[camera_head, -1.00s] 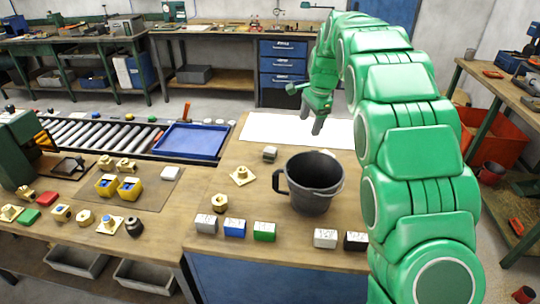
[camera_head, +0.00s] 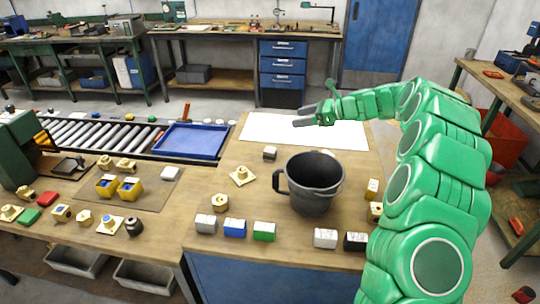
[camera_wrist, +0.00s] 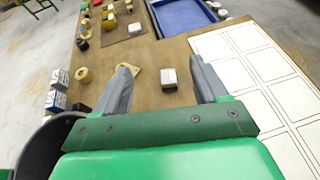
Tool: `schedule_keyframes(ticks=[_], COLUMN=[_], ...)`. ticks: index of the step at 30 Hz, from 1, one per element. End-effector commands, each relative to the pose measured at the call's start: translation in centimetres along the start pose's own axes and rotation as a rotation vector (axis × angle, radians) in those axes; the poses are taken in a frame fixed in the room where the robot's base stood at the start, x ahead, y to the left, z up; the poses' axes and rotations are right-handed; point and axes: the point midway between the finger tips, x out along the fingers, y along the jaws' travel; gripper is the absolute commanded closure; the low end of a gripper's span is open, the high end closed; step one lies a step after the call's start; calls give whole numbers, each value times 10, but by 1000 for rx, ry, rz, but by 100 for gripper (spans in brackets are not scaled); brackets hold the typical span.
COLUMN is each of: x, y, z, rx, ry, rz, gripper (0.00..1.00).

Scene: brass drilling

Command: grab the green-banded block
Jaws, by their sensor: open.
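The green-banded block (camera_head: 264,232) is a small block with a pale top and green sides. It stands on the wooden table near the front edge, right of the blue-banded block (camera_head: 235,228) and in front of the black bucket. I cannot make it out in the wrist view. My gripper (camera_head: 302,115) is above the white sheet at the back of the table, far behind the green-banded block and beyond the bucket. Its jaws are open and empty in the wrist view (camera_wrist: 162,66), with a grey block (camera_wrist: 169,79) seen between and beyond the fingers.
The black bucket (camera_head: 314,186) stands between my gripper and the front row of blocks. A grey block (camera_head: 206,224) stands left, and white (camera_head: 325,238) and black (camera_head: 355,241) blocks right. A brass nut (camera_head: 220,201) lies behind. The white sheet (camera_head: 345,134) is clear.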

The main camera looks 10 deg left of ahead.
Motion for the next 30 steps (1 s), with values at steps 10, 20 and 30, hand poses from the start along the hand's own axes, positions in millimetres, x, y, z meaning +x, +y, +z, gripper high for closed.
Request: schedule_keyframes(ticks=[10,20,30], x=[34,51,96], y=[0,0,0], z=[-84,-109,-110], rx=[1,-5,-3], ry=[3,2,2], rz=[-1,0,3], gripper=[28,28,28])
